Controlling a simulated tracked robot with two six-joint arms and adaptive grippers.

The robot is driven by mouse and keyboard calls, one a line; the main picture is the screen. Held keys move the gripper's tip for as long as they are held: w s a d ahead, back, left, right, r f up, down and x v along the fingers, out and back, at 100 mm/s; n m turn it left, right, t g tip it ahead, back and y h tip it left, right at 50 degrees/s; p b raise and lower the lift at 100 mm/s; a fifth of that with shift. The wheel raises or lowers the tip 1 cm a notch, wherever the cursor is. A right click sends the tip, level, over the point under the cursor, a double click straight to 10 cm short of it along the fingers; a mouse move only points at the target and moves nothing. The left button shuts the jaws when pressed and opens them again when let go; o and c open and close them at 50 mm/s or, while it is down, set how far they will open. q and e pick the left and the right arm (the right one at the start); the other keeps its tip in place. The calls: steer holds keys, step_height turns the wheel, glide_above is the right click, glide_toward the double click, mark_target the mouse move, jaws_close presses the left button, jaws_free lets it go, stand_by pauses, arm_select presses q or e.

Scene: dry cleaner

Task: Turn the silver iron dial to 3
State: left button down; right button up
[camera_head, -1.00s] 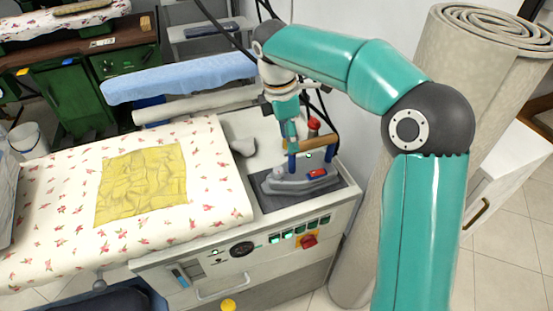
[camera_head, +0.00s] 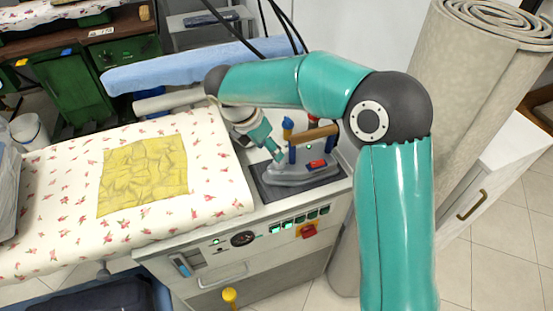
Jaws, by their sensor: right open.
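The silver iron (camera_head: 300,174) sits on a dark rest pad (camera_head: 329,184) at the right end of the ironing station. It has a brown wooden handle (camera_head: 314,135) on blue posts and a red part on its body. Its dial is too small to make out. My right gripper (camera_head: 279,158) is open at the left side of the iron, close to its body and tilted down toward it. I cannot tell whether it touches. My left gripper is not in view.
A floral ironing board with a yellow cloth (camera_head: 143,175) lies left. A blue padded board (camera_head: 185,68) is behind. A rolled carpet (camera_head: 455,120) stands right.

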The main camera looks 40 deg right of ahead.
steer(key=x, duration=0.6)
steer(key=shift+d+f, duration=0.1)
steer(key=shift+f, duration=0.15)
jaws_close()
steer(key=shift+m, duration=0.3)
